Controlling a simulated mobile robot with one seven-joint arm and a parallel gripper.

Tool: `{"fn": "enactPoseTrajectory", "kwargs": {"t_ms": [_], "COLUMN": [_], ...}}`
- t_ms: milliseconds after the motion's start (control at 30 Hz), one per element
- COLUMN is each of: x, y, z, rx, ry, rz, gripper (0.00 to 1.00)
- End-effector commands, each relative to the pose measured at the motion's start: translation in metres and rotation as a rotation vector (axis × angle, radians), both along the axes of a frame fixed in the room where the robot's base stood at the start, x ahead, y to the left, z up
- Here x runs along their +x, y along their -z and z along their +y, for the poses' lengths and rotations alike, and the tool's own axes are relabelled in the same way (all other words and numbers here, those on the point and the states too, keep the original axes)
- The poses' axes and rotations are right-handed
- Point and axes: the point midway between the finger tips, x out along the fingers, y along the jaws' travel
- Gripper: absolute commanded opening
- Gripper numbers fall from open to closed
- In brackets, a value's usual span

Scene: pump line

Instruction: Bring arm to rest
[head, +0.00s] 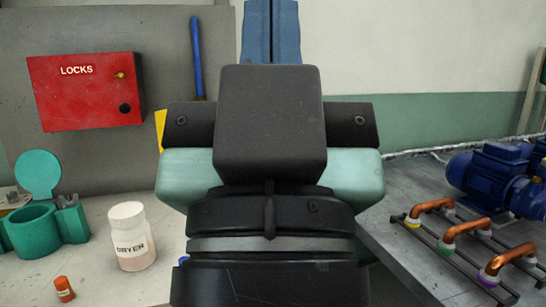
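My gripper (270,125) is seen from behind in the middle of the head view, at the end of my raised arm. Its black and pale teal housing fills the centre of the picture. The fingertips are hidden behind the housing, so I cannot tell whether they are open or shut, or whether they hold anything. The gripper appears in front of the gap between the left worktop (100,270) and the right bench (400,240).
A red LOCKS box (85,91) is on the wall panel. Blue pumps (490,175) and copper pipes (465,228) are at right.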

Motion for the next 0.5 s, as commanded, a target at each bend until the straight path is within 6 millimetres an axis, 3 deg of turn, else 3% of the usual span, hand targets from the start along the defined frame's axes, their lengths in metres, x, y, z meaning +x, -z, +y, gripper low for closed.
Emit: {"fn": "enactPoseTrajectory", "kwargs": {"t_ms": [33,500], "x": [0.002,0.003], "y": [-0.035,-0.175], "z": [-0.001,-0.001], "rx": [-0.001,-0.001], "ry": [0.002,0.003], "rz": [0.004,0.009], "gripper": [0.00,0.00]}}
